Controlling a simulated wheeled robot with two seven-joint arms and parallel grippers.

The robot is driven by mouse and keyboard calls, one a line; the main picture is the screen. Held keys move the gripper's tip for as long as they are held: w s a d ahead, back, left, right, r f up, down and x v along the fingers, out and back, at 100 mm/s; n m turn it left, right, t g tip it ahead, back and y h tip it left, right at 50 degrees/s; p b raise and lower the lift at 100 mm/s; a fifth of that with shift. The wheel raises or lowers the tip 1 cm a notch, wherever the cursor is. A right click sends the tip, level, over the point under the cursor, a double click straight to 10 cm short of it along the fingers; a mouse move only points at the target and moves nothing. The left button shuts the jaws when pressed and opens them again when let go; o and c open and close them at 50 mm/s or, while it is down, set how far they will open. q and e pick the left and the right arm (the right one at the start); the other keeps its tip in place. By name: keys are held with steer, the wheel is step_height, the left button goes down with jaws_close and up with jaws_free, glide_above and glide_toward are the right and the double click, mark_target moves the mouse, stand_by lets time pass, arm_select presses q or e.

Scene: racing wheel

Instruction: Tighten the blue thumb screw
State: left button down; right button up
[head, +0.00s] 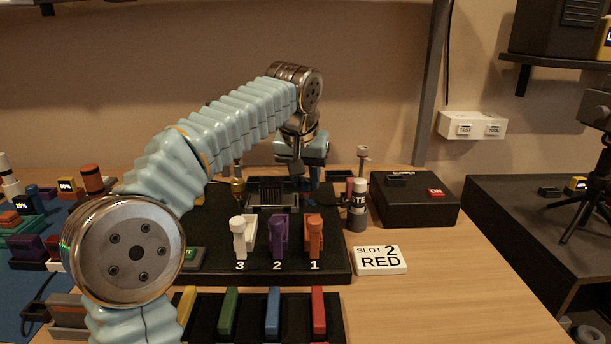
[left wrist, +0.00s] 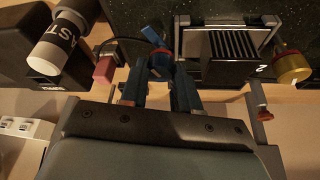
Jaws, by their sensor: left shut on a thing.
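My left gripper (head: 305,182) reaches down at the back right of the black fixture board (head: 335,262), beside the dark finned block (head: 270,192). In the left wrist view its two fingers (left wrist: 160,82) are closed around the blue thumb screw (left wrist: 160,64), which sits just left of the finned block. The fingers cover part of the screw, and its thread is hidden. My right gripper is in neither view.
White, purple and orange levers (head: 314,236) stand in front of the finned block. A brass knob (left wrist: 292,66) is on its other side. A labelled cylinder (head: 357,200) and a black box with a red switch (head: 414,198) stand to the right. A "SLOT 2 RED" card (head: 380,261) lies in front.

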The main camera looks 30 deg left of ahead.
arm_select(q)
steer(key=m+h, duration=0.1)
steer(key=m, duration=0.3)
steer(key=shift+a+m+h, duration=0.2)
steer(key=shift+m+h, duration=0.1)
steer(key=shift+h, duration=0.1)
steer(key=shift+a+m+h, duration=0.1)
steer(key=shift+m+h, duration=0.7)
steer(key=shift+m, duration=1.4)
steer(key=c, duration=0.8)
jaws_free()
steer(key=v, duration=0.7)
steer(key=shift+r, duration=0.3)
